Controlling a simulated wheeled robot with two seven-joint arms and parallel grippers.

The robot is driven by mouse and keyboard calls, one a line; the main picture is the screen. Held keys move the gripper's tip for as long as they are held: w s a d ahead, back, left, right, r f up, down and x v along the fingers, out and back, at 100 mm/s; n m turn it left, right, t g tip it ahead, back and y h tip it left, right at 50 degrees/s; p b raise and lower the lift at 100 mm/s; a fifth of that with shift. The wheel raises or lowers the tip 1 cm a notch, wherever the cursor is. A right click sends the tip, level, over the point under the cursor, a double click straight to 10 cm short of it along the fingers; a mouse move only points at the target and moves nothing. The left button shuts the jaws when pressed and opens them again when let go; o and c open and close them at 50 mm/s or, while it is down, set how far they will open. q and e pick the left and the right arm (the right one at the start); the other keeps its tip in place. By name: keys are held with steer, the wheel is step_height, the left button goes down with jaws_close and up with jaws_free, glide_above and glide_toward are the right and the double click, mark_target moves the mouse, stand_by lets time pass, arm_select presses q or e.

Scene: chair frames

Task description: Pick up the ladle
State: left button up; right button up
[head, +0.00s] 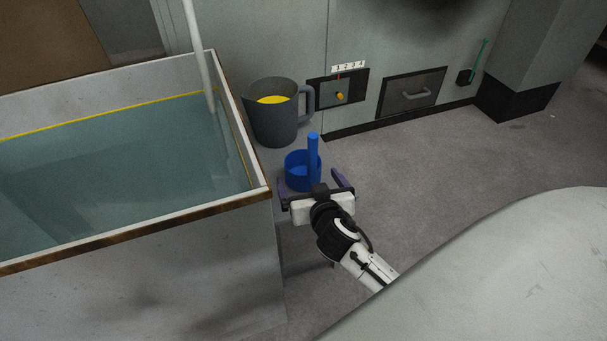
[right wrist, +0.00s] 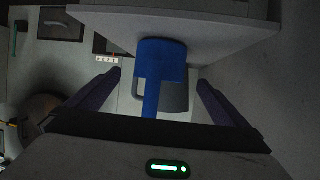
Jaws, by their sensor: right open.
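The ladle (head: 303,174) is blue, with a round cup and a handle that stands up from it. In the head view it is on a small grey ledge beside the tank, in front of a grey jug. My right gripper (head: 315,184) is open, with its purple fingers on either side of the ladle. In the right wrist view the ladle (right wrist: 160,62) is between the open fingers (right wrist: 160,90), with a gap on each side. The fingers do not appear to touch it. My left gripper is not in view.
A tank (head: 262,192) of greenish liquid with a rusty rim stands close on the left. A grey jug (head: 276,124) holding something yellow stands behind the ladle. Floor at the right is clear.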

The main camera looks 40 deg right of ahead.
mark_target(303, 170)
steer(key=x, duration=0.3)
steer(key=shift+f+b, duration=0.15)
steer(key=shift+b, duration=0.2)
steer(key=b+x, duration=0.1)
steer(key=x, duration=0.3)
steer(key=shift+d+f+b, duration=0.1)
steer(key=shift+f+b, duration=0.25)
steer(key=shift+b, duration=0.05)
steer(key=shift+w+d+f, duration=0.1)
steer(key=shift+w+d, duration=0.05)
steer(key=shift+w, duration=0.25)
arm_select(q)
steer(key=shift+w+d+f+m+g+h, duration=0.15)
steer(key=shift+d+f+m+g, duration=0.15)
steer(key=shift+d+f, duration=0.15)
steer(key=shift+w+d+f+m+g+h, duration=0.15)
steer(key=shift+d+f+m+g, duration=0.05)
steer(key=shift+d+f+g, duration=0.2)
arm_select(e)
steer(key=c, duration=1.3)
